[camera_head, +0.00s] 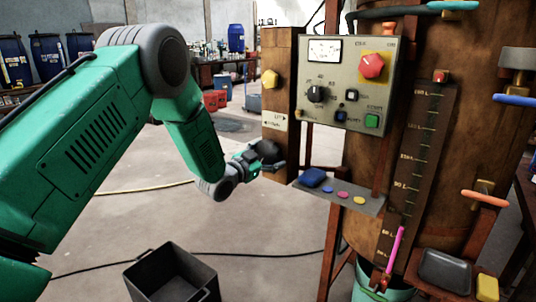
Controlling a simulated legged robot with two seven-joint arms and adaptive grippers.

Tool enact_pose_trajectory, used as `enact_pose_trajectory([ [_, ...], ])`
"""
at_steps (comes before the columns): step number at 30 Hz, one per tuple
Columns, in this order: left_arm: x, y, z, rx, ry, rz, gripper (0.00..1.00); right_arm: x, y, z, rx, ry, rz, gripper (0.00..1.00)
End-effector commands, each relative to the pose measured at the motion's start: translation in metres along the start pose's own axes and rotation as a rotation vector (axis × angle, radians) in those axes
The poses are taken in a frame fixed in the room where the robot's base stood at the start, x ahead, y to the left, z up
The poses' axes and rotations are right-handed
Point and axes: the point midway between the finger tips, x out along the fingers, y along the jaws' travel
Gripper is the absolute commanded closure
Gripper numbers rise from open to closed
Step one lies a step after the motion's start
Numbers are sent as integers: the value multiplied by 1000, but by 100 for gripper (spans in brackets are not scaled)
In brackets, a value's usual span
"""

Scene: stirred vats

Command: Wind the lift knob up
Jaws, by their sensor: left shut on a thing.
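The lift knob (267,149) looks like a dark round knob low on the wooden post, just under a small pale label with an arrow (275,122). My left gripper (272,160) comes in from the left and is shut on this knob. The gripper's wrist and fingers hide much of it, so its turn angle cannot be read. My right gripper does not show.
A grey control panel (340,112) with a red button (372,66) sits right of the post (277,52). A yellow knob (270,79) is above the label. A small shelf (362,202) juts out at lower right. A black open bin (172,277) stands on the floor.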

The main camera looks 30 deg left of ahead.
Motion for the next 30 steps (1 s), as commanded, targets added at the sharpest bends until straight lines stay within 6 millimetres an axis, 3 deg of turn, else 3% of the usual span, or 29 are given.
enact_pose_trajectory([
  [1,-2,5,6,46,-16,11,51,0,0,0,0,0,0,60],
  [30,-1,0,5,967,-10,11,51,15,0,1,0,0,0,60],
])
